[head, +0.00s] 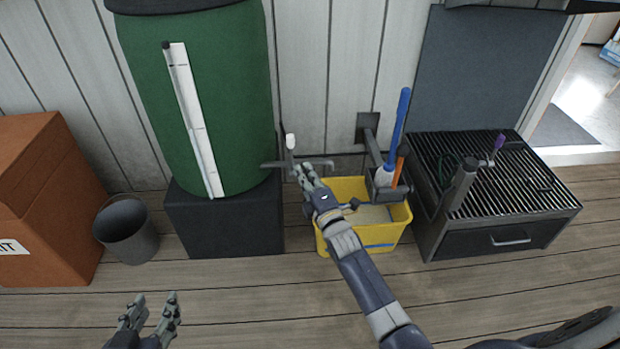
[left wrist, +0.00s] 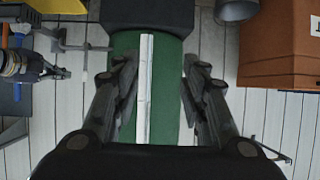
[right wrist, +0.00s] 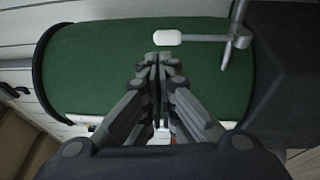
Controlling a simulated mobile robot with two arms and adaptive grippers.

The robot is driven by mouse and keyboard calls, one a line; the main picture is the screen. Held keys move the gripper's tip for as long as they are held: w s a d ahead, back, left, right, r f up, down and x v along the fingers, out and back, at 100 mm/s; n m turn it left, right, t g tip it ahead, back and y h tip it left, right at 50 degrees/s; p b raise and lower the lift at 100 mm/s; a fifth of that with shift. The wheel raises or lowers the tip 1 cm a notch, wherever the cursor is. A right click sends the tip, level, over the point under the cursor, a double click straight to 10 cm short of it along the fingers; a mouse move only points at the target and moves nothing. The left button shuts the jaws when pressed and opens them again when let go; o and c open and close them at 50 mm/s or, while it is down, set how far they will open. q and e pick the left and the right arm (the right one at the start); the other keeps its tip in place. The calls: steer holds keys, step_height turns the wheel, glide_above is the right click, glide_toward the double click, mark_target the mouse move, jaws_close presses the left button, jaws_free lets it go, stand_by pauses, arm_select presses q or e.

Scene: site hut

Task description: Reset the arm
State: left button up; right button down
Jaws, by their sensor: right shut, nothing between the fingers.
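My right gripper (head: 303,170) is shut with nothing between its fingers. It is beside the tap (head: 290,152) of the green barrel (head: 150,100), above the yellow tub (head: 360,190). In the right wrist view its closed fingertips (right wrist: 161,62) are just below the tap's white-tipped handle (right wrist: 168,38); I cannot tell whether they touch. My left gripper (head: 152,299) is open and empty, low over the floor at the bottom left. In the left wrist view its fingers (left wrist: 157,68) stand apart, with the barrel's white gauge strip (left wrist: 145,90) seen between them.
The barrel stands on a black block (head: 225,222). A grey bin (head: 127,232) and an orange box (head: 50,190) are at left. A wall holder (head: 385,190) with a blue-handled brush (head: 400,125) is right of my right gripper, beside a grill-topped unit (head: 490,190). The front floor is clear.

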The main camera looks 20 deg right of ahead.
arm_select(q)
steer(key=s+f+g, duration=0.1)
steer(key=s+a+f+g, duration=0.1)
steer(key=s+f+g, duration=0.1)
steer(key=s, duration=0.1)
steer(key=shift+a+f+y+p, duration=0.3)
steer(key=shift+f+y+p, duration=0.1)
arm_select(e)
steer(key=s, duration=0.3)
steer(key=shift+s+d, duration=0.1)
steer(key=shift+s, duration=0.2)
